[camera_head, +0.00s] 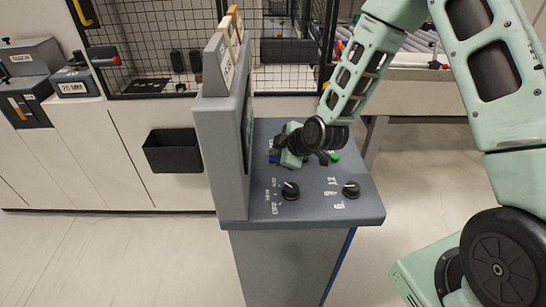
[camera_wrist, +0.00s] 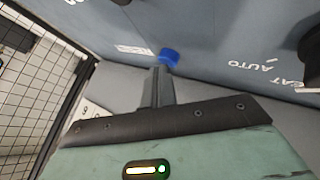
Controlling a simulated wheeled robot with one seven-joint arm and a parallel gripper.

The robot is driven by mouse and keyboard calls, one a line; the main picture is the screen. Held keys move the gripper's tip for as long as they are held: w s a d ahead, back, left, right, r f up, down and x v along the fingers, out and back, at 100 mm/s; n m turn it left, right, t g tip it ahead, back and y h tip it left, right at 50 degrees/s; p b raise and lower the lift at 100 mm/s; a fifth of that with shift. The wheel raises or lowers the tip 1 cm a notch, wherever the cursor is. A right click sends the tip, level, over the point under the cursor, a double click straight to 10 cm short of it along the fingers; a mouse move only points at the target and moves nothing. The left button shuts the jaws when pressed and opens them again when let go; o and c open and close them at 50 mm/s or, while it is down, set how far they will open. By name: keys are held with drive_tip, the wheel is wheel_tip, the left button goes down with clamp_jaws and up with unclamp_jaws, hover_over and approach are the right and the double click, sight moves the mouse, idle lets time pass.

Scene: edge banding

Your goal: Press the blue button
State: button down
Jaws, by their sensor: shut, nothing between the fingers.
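The blue button (camera_wrist: 169,57) stands out from the grey console panel (camera_wrist: 215,35) in the wrist view. My gripper (camera_wrist: 160,70) is shut and empty, its narrow fingers pointing at the button. The fingertips overlap the near edge of the button in this view; I cannot tell whether they touch it. In the head view a small part of the blue button (camera_head: 272,158) shows at the left of the console top, beside my gripper (camera_head: 279,148), which hides the rest.
A green button (camera_head: 335,155) sits right of my gripper. Two black knobs (camera_head: 290,190) (camera_head: 351,189) are near the console's front edge. An upright grey screen housing (camera_head: 222,150) rises close on the left. A wire mesh fence (camera_head: 150,50) stands behind.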

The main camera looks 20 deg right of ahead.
drive_tip(key=shift+r+p, duration=0.3)
drive_tip(key=shift+r, duration=0.45)
drive_tip(key=shift+r, duration=0.1)
wheel_tip(320, 180, up, 5)
drive_tip(key=p, duration=0.3)
idle(0.7)
